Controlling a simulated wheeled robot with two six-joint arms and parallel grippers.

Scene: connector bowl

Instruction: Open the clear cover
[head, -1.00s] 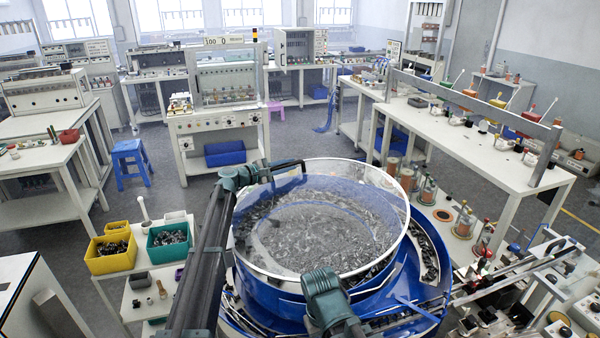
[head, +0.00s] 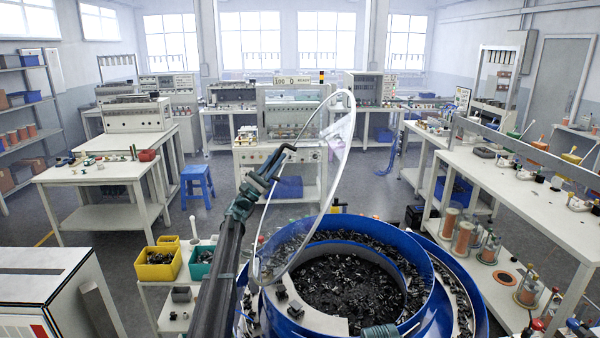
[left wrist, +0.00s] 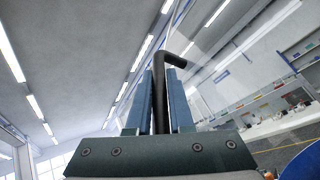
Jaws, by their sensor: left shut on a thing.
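The clear cover (head: 318,190), a see-through disc with a pale rim, stands steeply tilted up above the left side of the blue bowl (head: 418,262). Its lower edge is by the bowl's left rim. The bowl's top is largely uncovered and dark small connectors lie inside. My left gripper (head: 268,176) is left of the cover, shut on its black bent handle (head: 288,148). In the left wrist view the handle (left wrist: 159,92) stands between the two fingers. Only a teal part of my right arm shows at the bottom edge; its fingers are out of view.
A yellow bin (head: 158,264) and a teal bin (head: 201,262) stand on a small table to the left of the bowl. A long white workbench (head: 520,190) with jars and spools is on the right. A blue stool (head: 197,186) stands behind on open floor.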

